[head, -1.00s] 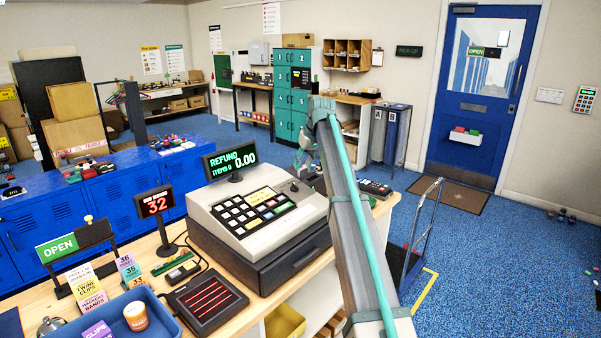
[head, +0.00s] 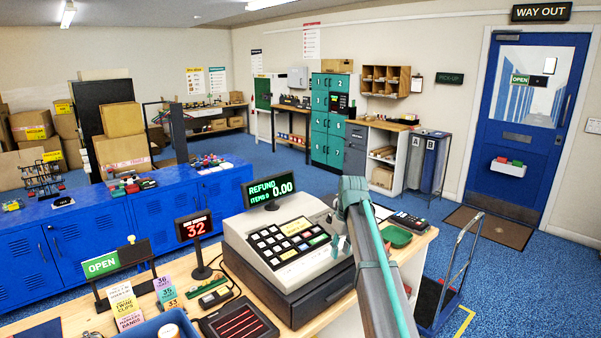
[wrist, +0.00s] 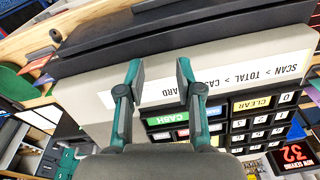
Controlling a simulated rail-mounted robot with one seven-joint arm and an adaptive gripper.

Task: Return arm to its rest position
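My arm reaches up from the bottom of the head view and bends over the right side of the cash register (head: 285,240). My gripper (head: 338,246) hangs small beside the register's right edge, partly hidden by my arm. In the wrist view my gripper (wrist: 160,76) has its two teal and dark fingers apart, with nothing between them. The register's pale casing, printed strip and keys (wrist: 225,125) show behind the fingers. I cannot tell whether the fingertips touch the casing.
A hand truck (head: 455,270) stands right of the counter. Blue floor (head: 290,168) lies clear beyond the lockers.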

